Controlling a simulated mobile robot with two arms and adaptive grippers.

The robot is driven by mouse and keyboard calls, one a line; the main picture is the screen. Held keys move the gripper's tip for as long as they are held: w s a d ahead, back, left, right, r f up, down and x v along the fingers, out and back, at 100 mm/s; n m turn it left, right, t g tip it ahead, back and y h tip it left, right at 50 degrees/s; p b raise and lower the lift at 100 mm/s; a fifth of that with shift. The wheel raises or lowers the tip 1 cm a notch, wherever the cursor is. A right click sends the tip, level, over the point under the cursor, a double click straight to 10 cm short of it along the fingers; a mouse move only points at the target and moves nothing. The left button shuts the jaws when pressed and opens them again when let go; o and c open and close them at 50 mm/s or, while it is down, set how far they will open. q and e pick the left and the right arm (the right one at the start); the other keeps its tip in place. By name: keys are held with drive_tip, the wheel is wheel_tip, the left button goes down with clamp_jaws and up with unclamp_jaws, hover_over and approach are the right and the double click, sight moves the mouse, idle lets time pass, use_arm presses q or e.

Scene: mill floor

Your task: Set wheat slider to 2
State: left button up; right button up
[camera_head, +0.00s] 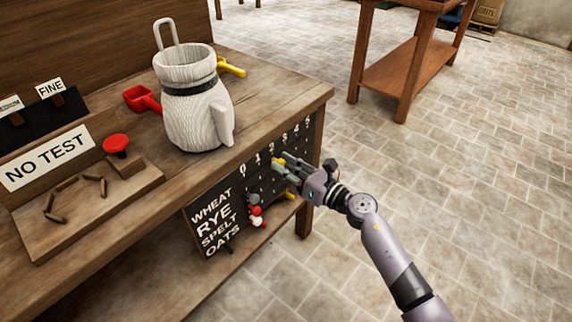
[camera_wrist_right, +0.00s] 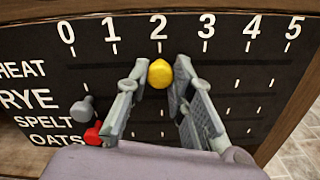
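The dark slider panel (camera_head: 222,205) is on the front of the wooden bench, with the rows WHEAT, RYE, SPELT and OATS. In the right wrist view, a yellow knob (camera_wrist_right: 160,73) is in the top row, level with WHEAT and under the number 2. My right gripper (camera_wrist_right: 161,68) is at the panel, its fingers apart on either side of the yellow knob. Firm contact with the knob is not clear. A grey knob (camera_wrist_right: 86,107) and a red knob (camera_wrist_right: 93,134) are lower, near 0. My right gripper (camera_head: 279,168) partly covers the panel in the head view. My left gripper is not in view.
A pale wooden jug (camera_head: 193,105) stands on the bench above the panel. Open tiled floor (camera_head: 470,170) is on the right.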

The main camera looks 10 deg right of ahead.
drive_tip(key=o, duration=0.4)
drive_tip(key=shift+d, duration=0.1)
drive_tip(key=v, duration=1.2)
